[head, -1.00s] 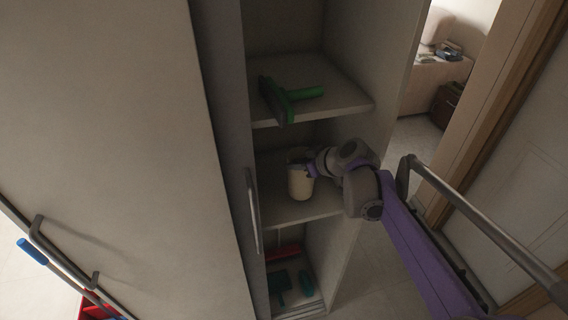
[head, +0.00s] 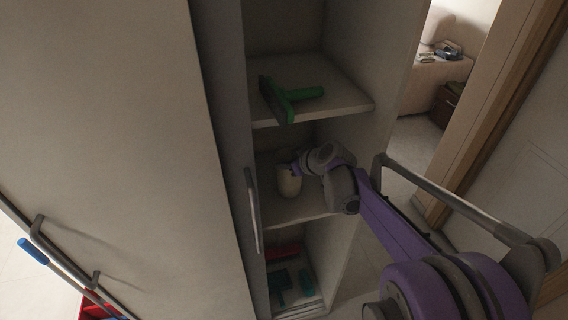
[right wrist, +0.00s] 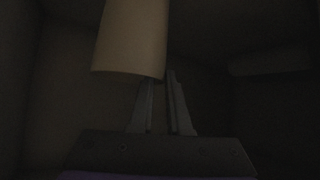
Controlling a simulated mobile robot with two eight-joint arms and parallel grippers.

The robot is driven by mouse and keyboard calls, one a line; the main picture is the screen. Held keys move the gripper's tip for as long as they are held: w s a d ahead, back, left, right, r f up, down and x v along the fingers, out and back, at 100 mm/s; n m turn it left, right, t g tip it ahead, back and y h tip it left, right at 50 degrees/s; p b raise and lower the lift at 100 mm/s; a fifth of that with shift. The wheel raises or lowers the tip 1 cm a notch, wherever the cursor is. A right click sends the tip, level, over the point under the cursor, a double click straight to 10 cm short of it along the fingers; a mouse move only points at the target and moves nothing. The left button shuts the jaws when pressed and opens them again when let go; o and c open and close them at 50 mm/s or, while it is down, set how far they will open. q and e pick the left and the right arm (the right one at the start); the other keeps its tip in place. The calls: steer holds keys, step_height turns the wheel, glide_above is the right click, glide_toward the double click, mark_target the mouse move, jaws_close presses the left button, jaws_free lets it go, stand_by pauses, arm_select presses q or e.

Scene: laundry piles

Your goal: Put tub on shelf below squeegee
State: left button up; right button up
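The tub (head: 289,184) is a cream cylinder, upright inside the cabinet at the middle shelf (head: 300,210). The green squeegee (head: 290,97) lies on the shelf above it. My right gripper (head: 297,168) reaches in from the right and is at the tub's upper right rim. In the right wrist view the tub (right wrist: 132,38) fills the upper middle, and my right gripper's fingers (right wrist: 161,95) are close together at its edge, seemingly on its wall. The tub hides part of one finger. Whether the tub's base touches the shelf is hard to tell. My left gripper is not in view.
A closed cabinet door with a handle (head: 252,210) stands just left of the opening. The cabinet's right side wall (head: 375,65) is close to my arm. The lowest compartment holds red and teal items (head: 280,281). The middle shelf's front is clear.

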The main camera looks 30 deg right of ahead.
steer(key=o, duration=0.3)
steer(key=shift+o, duration=0.2)
steer(key=v, duration=1.2)
steer(key=s+a+f+m+g+h, duration=0.2)
steer(key=s+a+f+m+g, duration=0.1)
steer(key=s+a+f, duration=1.1)
steer(key=s+a+g, duration=0.1)
steer(key=s+a, duration=0.1)
steer(key=s, duration=0.2)
steer(key=shift+s+f+g+p, duration=0.2)
steer(key=shift+f+g+p, duration=0.15)
steer(key=shift+g, duration=0.05)
